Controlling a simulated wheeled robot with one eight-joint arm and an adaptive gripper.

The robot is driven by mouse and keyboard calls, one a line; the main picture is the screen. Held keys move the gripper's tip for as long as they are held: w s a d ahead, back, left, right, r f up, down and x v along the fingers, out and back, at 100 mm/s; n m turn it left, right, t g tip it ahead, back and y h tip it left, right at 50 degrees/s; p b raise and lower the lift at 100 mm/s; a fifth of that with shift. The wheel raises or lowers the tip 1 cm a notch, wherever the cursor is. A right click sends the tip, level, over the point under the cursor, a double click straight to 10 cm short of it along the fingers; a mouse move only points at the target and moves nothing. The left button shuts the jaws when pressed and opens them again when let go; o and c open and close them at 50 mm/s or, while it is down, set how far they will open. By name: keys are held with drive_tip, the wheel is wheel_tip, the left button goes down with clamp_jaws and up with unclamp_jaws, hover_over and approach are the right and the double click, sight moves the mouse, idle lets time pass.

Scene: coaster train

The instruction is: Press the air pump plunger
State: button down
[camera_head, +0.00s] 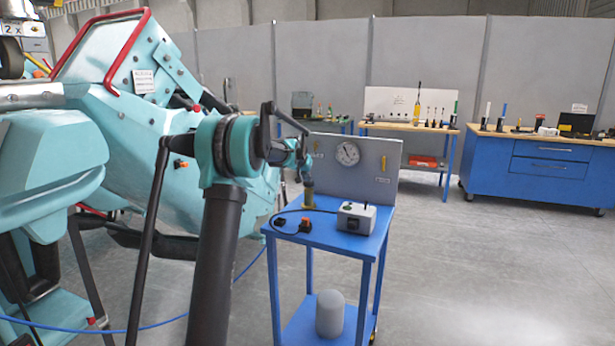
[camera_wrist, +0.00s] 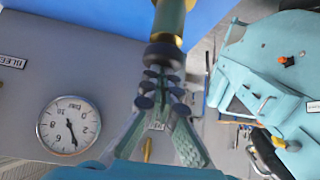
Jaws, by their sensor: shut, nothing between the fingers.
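The air pump (camera_head: 308,196) is a small brass-yellow cylinder standing on the blue cart's top. In the wrist view its plunger shows as a dark round knob (camera_wrist: 162,53) at upper centre, with a green and gold shaft beyond it. My gripper (camera_wrist: 160,80) is shut and empty, with its fingertips at the knob. I cannot tell whether they touch it. In the head view my gripper (camera_head: 306,175) points down right above the pump, and my arm partly hides the area behind it.
The blue cart (camera_head: 335,240) carries a grey box (camera_head: 357,217), an orange-and-black piece (camera_head: 305,225) and a black cable. Behind stands a grey panel with a round gauge (camera_head: 348,153), also seen in the wrist view (camera_wrist: 68,130). The teal coaster train (camera_head: 130,130) fills the left. Floor at right is clear.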

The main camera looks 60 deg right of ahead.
sight(307, 183)
drive_tip(key=shift+a+f, duration=0.1)
drive_tip(key=shift+f, duration=0.05)
wheel_tip(307, 183, up, 4)
drive_tip(key=shift+r, duration=0.15)
drive_tip(key=v, duration=1)
idle(1.3)
